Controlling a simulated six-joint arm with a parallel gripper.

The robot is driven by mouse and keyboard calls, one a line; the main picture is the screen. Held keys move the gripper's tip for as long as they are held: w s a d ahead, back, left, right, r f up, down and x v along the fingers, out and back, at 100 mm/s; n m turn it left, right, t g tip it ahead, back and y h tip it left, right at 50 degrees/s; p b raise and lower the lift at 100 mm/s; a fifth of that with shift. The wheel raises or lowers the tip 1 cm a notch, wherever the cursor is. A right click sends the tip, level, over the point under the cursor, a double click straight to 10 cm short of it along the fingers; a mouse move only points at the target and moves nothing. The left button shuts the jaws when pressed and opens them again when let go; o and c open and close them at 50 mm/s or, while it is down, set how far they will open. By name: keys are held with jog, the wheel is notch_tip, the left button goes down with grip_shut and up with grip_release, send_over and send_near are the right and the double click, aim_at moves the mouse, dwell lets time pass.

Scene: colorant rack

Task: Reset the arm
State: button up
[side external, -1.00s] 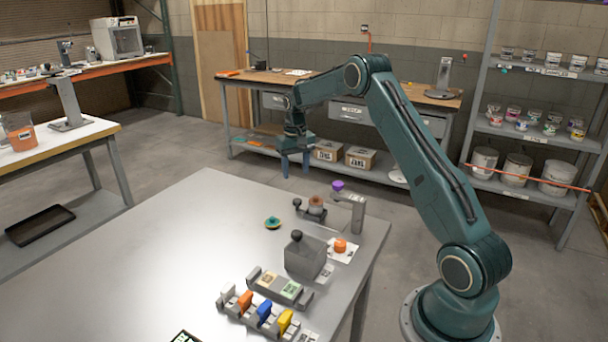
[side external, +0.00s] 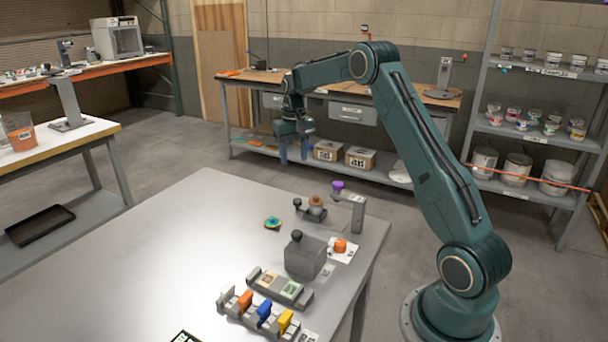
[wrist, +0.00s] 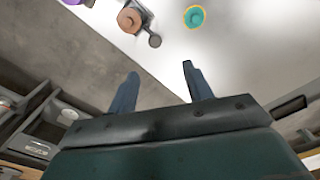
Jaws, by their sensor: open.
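My gripper (side external: 293,150) is raised in the air near the table's far edge in the side view, with its fingers pointing down. In the wrist view its two blue fingers (wrist: 160,92) stand apart with nothing between them. The grey table (side external: 150,240) is below and in front of it. A teal round piece with an orange rim (side external: 272,223) lies on the table, and it also shows in the wrist view (wrist: 195,17). My gripper is clear of everything on the table.
The table's left part is bare.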

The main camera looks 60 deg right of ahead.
jog(key=s+a+r+n+t, duration=0.1)
jog(key=s+a+r+n, duration=0.1)
jog(key=s+a+r, duration=0.55)
jog(key=s+a+r+n+t, duration=0.15)
jog(key=s+a+r, duration=0.35)
jog(key=a+r, duration=0.5)
jog(key=s+a+f+n+t, duration=0.1)
jog(key=s+a+f, duration=0.1)
jog(key=s+a, duration=0.3)
jog(key=s+a+f+n+t, duration=0.2)
jog(key=s+a, duration=0.4)
jog(key=s, duration=0.8)
jog(key=shift+a+f, duration=0.3)
jog(key=shift+f, duration=0.05)
jog(key=shift+w, duration=0.1)
